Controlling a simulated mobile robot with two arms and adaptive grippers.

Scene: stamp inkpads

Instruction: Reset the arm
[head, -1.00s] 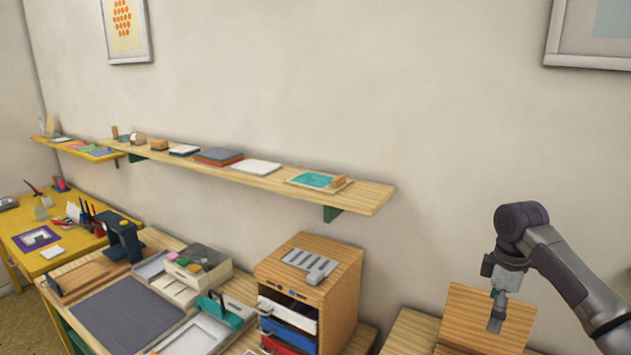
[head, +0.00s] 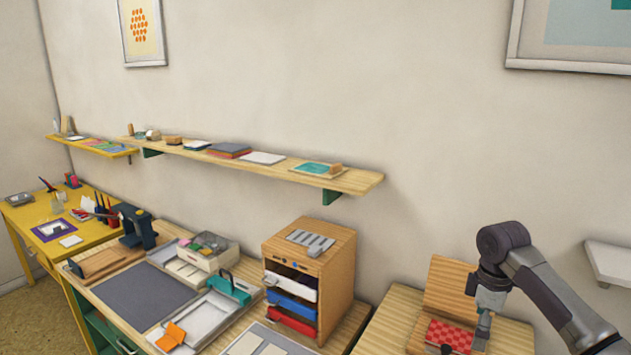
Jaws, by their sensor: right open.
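My right arm comes in from the right edge in the head view. My right gripper (head: 483,322) points down over a wooden box with its lid (head: 449,284) raised at the back. The gripper is open, and I see nothing held in it. A red checkered piece (head: 449,335) lies in or on the front of the box, just left of the fingers. Whether the fingers touch it I cannot tell. My left gripper is not in view.
A wooden cabinet (head: 340,269) with coloured drawers stands left of the arm. The workbench holds a dark grey mat (head: 143,294), trays and an orange piece (head: 171,336). A wall shelf (head: 354,181) runs above. A white shelf (head: 610,259) is at the right.

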